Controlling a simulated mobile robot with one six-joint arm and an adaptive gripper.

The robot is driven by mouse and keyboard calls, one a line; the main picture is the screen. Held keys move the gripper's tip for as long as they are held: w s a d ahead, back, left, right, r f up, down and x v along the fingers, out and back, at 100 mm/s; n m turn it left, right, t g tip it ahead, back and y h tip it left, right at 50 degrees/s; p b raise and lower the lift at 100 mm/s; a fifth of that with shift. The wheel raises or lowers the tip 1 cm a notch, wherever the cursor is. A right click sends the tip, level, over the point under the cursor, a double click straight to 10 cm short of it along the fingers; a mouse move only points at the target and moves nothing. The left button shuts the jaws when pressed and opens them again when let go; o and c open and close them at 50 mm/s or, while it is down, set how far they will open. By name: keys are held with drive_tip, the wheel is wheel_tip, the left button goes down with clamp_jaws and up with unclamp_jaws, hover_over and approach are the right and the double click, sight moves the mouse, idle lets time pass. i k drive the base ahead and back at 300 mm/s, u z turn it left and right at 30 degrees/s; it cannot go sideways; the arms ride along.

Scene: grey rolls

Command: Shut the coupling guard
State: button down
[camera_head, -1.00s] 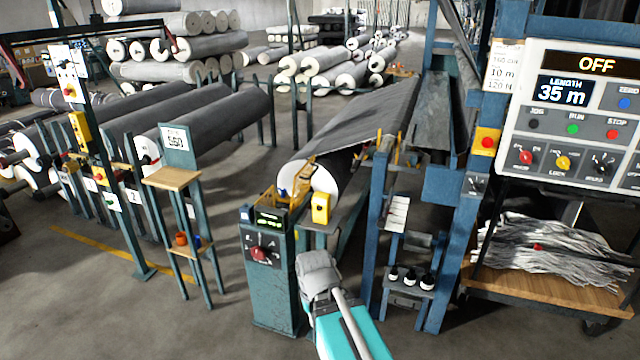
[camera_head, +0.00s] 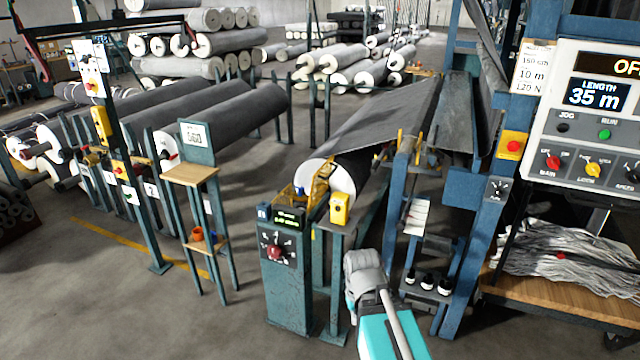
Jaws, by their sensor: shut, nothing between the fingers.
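A yellow frame (camera_head: 321,183), which looks like the coupling guard, stands at the near end of the grey roll (camera_head: 342,177) on the winder. Whether it is open or shut is too small to tell. A blue-green control post (camera_head: 285,285) with a red knob stands in front of it. My gripper (camera_head: 362,272) is low in the middle of the picture, right of the post and apart from the guard. It is seen from behind, so its fingertips are mostly hidden. It is shut and empty.
A yellow box (camera_head: 340,208) on a stand is close behind my gripper. A blue machine post (camera_head: 393,215) and a shelf with black-and-white items (camera_head: 427,284) stand to the right. A small wooden-topped stand (camera_head: 190,174) is on the left. Open floor lies between it and the control post.

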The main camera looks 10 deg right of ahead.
sight(326, 184)
drive_tip(key=z, duration=0.1)
drive_tip(key=i, duration=1)
drive_tip(key=u, duration=0.05)
drive_tip(key=k, duration=0.5)
drive_tip(key=z, duration=0.7)
drive_tip(key=i, duration=0.65)
